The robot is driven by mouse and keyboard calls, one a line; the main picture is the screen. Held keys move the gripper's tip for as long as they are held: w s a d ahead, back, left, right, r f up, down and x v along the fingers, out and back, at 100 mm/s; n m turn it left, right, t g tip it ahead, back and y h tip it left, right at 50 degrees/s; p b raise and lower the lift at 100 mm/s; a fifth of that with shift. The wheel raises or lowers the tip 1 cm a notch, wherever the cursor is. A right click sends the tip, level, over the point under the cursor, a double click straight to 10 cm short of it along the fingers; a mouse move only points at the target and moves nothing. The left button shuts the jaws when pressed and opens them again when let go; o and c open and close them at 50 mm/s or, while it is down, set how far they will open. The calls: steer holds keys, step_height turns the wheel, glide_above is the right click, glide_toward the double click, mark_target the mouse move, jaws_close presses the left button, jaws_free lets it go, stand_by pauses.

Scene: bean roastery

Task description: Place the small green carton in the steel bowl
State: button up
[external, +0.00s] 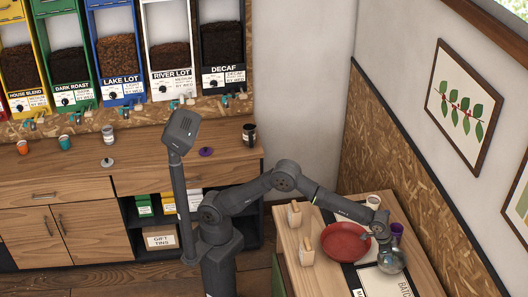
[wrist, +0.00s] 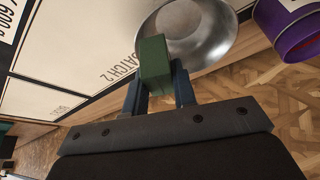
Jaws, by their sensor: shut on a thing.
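The small green carton (wrist: 154,60) is between the two fingertips of my gripper (wrist: 158,82) in the wrist view. My gripper is shut on it. The carton overlaps the near left rim of the steel bowl (wrist: 205,35) in that view; its height above the bowl is hard to judge. The bowl looks empty in the part that shows. In the external view the steel bowl (external: 393,263) sits at the right side of the wooden table, with my gripper (external: 384,241) over its far left side. I cannot make out the carton in the external view.
A purple cup (external: 397,230) stands close behind the bowl; it also shows in the wrist view (wrist: 289,30). A red plate (external: 345,242) is left of the bowl. Two wooden items (external: 306,251) and a pale cup (external: 373,201) stand around it. White printed sheets (external: 383,283) lie in front.

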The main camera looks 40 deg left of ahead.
steer(key=w+f, duration=0.1)
steer(key=w, duration=0.1)
steer(key=w+f, duration=0.1)
steer(key=w, duration=0.1)
steer(key=shift+d+f, duration=0.3)
steer(key=shift+d, duration=0.1)
steer(key=shift+f, duration=1.95)
steer(key=shift+f, duration=0.15)
steer(key=o, duration=1)
steer(key=shift+a+r, duration=0.1)
steer(key=shift+r, duration=0.45)
steer(key=v, duration=1.1)
steer(key=shift+a+r, duration=0.1)
